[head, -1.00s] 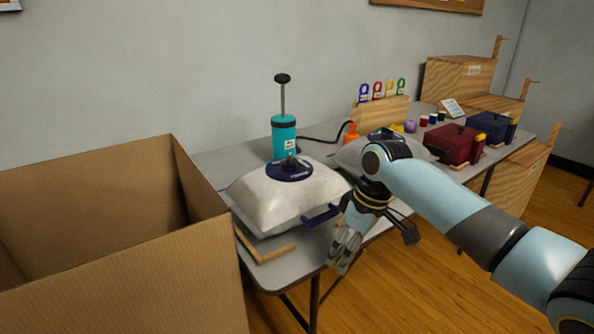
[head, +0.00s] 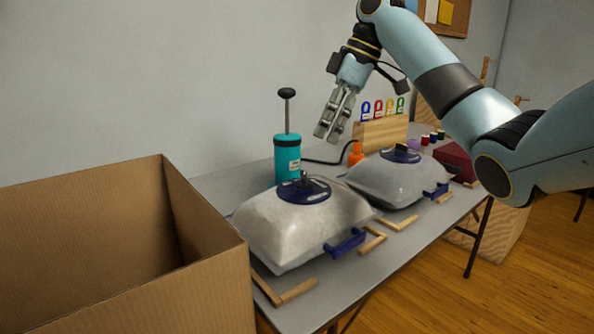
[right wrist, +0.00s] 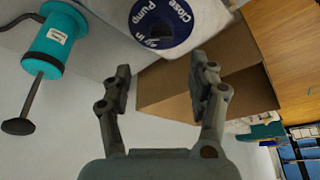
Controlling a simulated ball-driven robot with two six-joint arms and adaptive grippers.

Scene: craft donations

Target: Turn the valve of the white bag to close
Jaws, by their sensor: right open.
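The white bag (head: 270,235) lies puffed up on the table beside the cardboard box. Its round blue valve (head: 318,192) sits on top, with a dark knob standing up from it. In the right wrist view the valve (right wrist: 160,38) shows at the top edge, partly cut off, with "Close" and "Pump" lettering. My right gripper (head: 333,132) hangs above and apart from the bags, fingers down, and its open, empty fingers show in the right wrist view (right wrist: 162,88). My left gripper is not in view.
A teal hand pump (head: 287,158) stands behind the bag. A second, greyer bag (head: 385,185) with its own valve lies to the right. The open cardboard box (head: 205,250) stands at left. Wooden corner pieces (head: 295,291) lie along the table's front.

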